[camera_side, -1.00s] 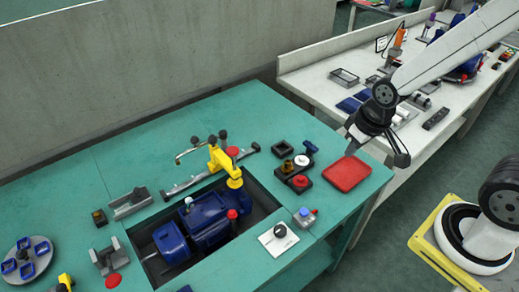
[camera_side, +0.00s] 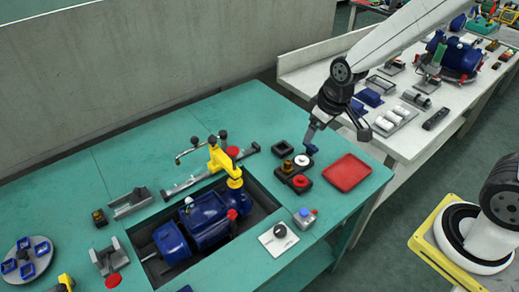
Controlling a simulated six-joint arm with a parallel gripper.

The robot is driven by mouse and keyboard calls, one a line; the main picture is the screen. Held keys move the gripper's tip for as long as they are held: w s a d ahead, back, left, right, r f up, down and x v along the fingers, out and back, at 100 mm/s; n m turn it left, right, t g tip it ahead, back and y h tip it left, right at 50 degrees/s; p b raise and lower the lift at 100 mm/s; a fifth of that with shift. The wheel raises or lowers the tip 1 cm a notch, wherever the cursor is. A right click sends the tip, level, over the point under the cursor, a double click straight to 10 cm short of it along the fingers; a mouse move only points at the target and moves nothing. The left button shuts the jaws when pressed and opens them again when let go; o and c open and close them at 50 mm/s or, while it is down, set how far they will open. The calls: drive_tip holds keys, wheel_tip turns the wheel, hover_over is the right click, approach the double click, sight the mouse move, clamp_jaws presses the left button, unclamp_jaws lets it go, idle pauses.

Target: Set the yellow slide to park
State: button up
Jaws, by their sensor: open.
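A yellow slide (camera_side: 223,162) with dark knobs sits across a long grey rail (camera_side: 184,185) at the back edge of the pump well. Its front end hangs over the blue pump (camera_side: 205,215). Any position marks on the rail are too small to read. My gripper (camera_side: 338,130) is open and empty, above the right part of the teal bench. It is well to the right of the slide and apart from it. One finger appears close to a small blue handle (camera_side: 310,149); I cannot tell whether they touch.
A red tray (camera_side: 347,173) lies at the bench's right side. A dark block with white and red parts (camera_side: 294,172) stands left of it. A white plate with a dark knob (camera_side: 279,236) and a small blue-topped box (camera_side: 304,217) are in front. The back left of the bench is clear.

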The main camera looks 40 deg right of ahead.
drive_tip(key=w+a+n+y, duration=0.1)
drive_tip(key=w+a+n, duration=0.35)
drive_tip(key=w, duration=0.75)
drive_tip(key=n+y, duration=0.2)
drive_tip(key=n, duration=0.1)
hover_over(213, 136)
drive_tip(key=s+d, duration=0.2)
wheel_tip(213, 136, down, 3)
drive_tip(key=shift+a+f+m, duration=0.1)
drive_tip(key=shift+f+m, duration=0.05)
drive_tip(key=shift+m, duration=0.1)
drive_tip(key=shift+f, duration=0.15)
drive_tip(key=shift+x, duration=3.75)
drive_tip(key=shift+w, duration=0.15)
clamp_jaws()
